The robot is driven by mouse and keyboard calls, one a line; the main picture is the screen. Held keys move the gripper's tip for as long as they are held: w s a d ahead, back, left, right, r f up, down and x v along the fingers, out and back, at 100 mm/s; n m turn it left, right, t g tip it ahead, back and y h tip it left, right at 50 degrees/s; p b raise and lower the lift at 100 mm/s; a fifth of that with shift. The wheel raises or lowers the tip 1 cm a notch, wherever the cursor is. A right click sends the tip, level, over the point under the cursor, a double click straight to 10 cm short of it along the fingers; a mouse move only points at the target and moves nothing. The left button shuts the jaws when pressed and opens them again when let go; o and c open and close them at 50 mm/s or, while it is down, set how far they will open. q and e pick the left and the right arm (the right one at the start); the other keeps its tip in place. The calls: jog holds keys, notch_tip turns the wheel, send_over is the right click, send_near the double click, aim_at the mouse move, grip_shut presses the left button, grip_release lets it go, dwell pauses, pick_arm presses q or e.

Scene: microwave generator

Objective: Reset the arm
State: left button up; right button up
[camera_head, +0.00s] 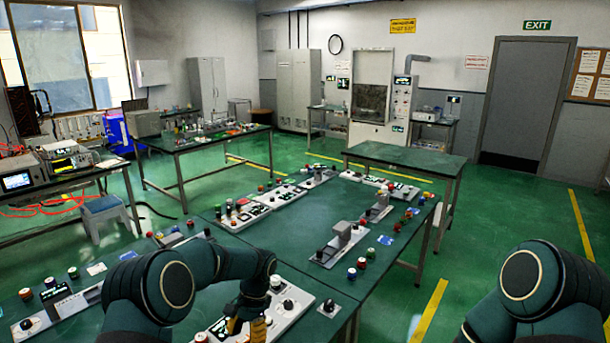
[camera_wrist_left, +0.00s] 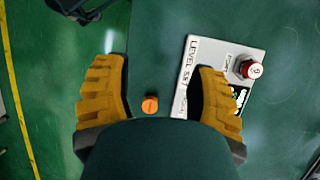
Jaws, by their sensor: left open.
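My left arm (camera_head: 225,264) reaches over the green table from the left and bends down at its front. My left gripper (camera_head: 247,330) has yellow fingers and is partly cut off by the bottom edge. In the left wrist view the left gripper (camera_wrist_left: 158,66) is open, with its fingers wide apart and nothing held. A small orange round piece (camera_wrist_left: 150,104) shows between the fingers. A white panel marked LEVEL SET (camera_wrist_left: 215,52) lies beside and partly behind the right-hand finger. My right arm (camera_head: 535,290) shows at the lower right; its gripper is out of view.
The green table (camera_head: 290,235) holds several control panels, including one with a grey block (camera_head: 340,240), and loose coloured buttons (camera_head: 362,263). An instrument (camera_head: 18,180) stands on the left bench. Another table (camera_head: 405,157) stands behind. Green floor (camera_head: 500,215) is clear at right.

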pick_arm(q)
jog(key=s+d+f+n+t+h, duration=0.1)
jog(key=s+d+f+n+h, duration=0.15)
jog(key=s+f, duration=0.5)
jog(key=s+d+f+n+h, duration=0.1)
jog(key=s+f+n+h, duration=0.15)
jog(key=s+f, duration=0.45)
jog(key=s+a+f+n+t+h, duration=0.1)
jog(key=s+n+t, duration=0.15)
jog(key=s, duration=0.55)
jog(key=s+f+n+t, duration=0.1)
jog(key=s+f+n, duration=0.1)
jog(key=s+n, duration=0.35)
jog(key=w+d+f+m+t+b, duration=0.1)
jog(key=w+d+f+m+b, duration=0.1)
jog(key=b, duration=0.8)
jog(key=shift+w+f+m, duration=0.9)
jog(key=shift+w+f, duration=0.45)
jog(key=shift+w, duration=0.35)
pick_arm(e)
notch_tip(320, 180, down, 12)
jog(key=shift+w+a+r, duration=0.25)
jog(key=shift+w+a, duration=0.05)
pick_arm(q)
jog(key=shift+t, duration=0.25)
